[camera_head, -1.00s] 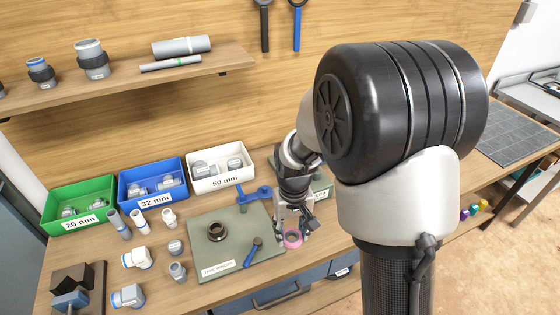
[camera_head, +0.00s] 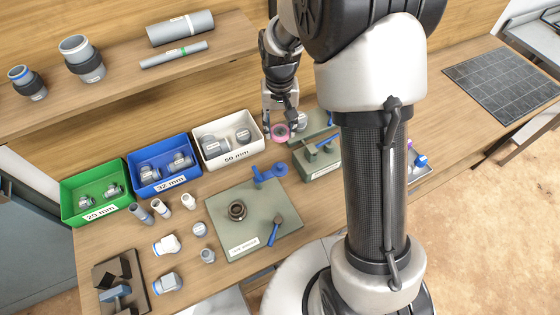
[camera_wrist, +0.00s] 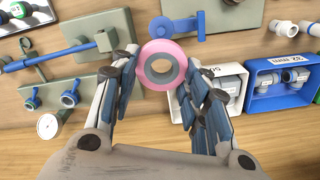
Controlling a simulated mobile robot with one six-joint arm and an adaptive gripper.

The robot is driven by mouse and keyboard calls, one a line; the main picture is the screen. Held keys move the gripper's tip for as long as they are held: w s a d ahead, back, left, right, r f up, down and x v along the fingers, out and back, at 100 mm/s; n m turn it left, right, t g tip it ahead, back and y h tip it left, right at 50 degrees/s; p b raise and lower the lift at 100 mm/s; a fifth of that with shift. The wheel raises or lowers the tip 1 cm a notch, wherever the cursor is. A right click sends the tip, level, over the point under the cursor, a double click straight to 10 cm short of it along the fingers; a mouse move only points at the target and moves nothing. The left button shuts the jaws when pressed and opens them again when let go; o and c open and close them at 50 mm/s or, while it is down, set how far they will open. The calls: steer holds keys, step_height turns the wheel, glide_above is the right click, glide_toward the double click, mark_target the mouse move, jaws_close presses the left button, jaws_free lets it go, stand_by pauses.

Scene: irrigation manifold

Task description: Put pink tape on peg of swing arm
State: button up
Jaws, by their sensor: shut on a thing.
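My gripper (camera_head: 279,122) is shut on the pink tape (camera_head: 280,138), a pink ring with a grey core. It holds the tape up in the air near the right end of the white 50 mm bin. In the wrist view, the tape (camera_wrist: 147,66) sits between the fingertips with its open hole facing the camera. A blue arm piece (camera_head: 268,174) with a round end lies at the upper edge of the green work mat. It also shows in the wrist view (camera_wrist: 178,27), beyond the tape and apart from it. I cannot tell its peg clearly.
Green (camera_head: 85,208), blue (camera_head: 150,186) and white (camera_head: 222,158) bins of fittings stand along the back. A green fixture block (camera_head: 318,166) with blue parts is right of the mat (camera_head: 230,200). Several loose fittings lie left of the mat. A shelf (camera_head: 120,85) hangs above.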

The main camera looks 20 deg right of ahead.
mark_target(279, 164)
step_height(279, 164, down, 19)
steer(key=shift+w+b, duration=0.1)
steer(key=shift+b, duration=0.7)
steer(key=shift+f, duration=0.25)
steer(key=o, duration=0.8)
steer(key=shift+r, duration=0.1)
steer(key=shift+c, duration=0.2)
steer(key=shift+r, duration=0.1)
